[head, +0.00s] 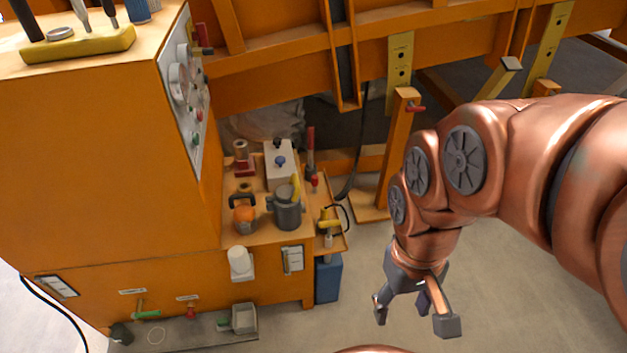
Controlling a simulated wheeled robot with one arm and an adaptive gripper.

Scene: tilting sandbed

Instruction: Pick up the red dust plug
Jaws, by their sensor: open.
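I cannot tell for sure which red part is the dust plug. A small red piece (192,312) sits low on the front of the orange cabinet (110,180). Another small red piece (315,181) is by the side shelf, right of the worktop. A red-based upright part (243,167) stands at the back of the worktop. My gripper (413,315) is open and empty, pointing down over the bare floor at the lower right, well apart from all of these.
The orange worktop (262,232) holds a grey jug (287,208), an orange round item (244,220) and a white box (280,162). A blue container (328,278) stands beside it. An orange post (397,150) rises behind. Floor below my gripper is clear.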

